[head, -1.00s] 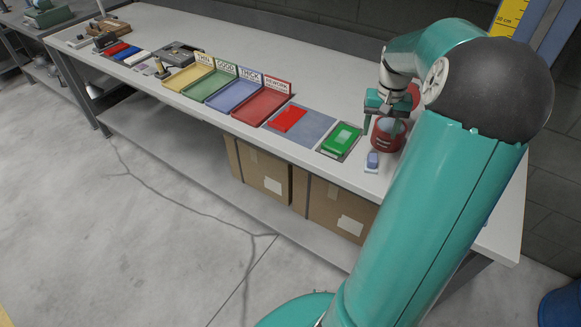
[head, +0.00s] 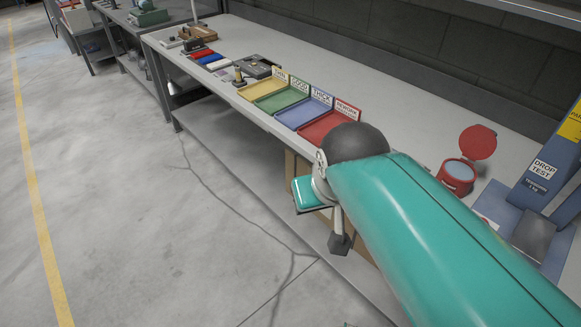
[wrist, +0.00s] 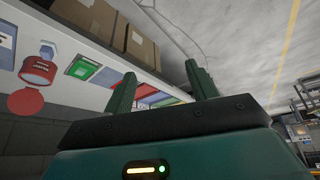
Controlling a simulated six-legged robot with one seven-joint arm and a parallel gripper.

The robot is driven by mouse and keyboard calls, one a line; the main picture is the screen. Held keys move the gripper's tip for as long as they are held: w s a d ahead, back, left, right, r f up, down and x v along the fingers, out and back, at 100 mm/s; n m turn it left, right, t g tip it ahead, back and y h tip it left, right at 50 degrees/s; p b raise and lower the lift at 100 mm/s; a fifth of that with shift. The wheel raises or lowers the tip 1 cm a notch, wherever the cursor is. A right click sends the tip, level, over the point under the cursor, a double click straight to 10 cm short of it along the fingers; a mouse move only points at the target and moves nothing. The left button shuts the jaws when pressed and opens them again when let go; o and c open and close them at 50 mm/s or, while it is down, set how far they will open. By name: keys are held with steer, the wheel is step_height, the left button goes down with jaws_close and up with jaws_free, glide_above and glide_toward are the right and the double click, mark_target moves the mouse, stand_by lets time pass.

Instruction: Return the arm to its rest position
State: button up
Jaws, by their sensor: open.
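My teal arm (head: 430,230) fills the lower right of the head view, folded in front of the bench. In the head view its far end hangs beyond the bench's front edge, and my fingers cannot be made out there. In the wrist view, my gripper (wrist: 160,70) has its two green fingers wide apart with nothing between them. The wrist picture is upside down, with the bench and floor behind the fingers. My gripper is clear of the objects on the bench.
The bench (head: 400,115) carries yellow, green, blue and red (head: 335,123) labelled trays. A red round container (head: 458,175) stands with its lid up near a blue drop-test stand (head: 545,170). Floor (head: 110,210) at left is clear.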

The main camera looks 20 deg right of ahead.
steer(key=shift+s+a+f+n+y, duration=0.25)
steer(key=shift+s+a+n+y, duration=0.15)
steer(key=shift+s+a, duration=0.55)
steer(key=shift+w, duration=0.1)
steer(key=c, duration=0.5)
steer(key=shift+o, duration=0.2)
steer(key=shift+d, duration=0.15)
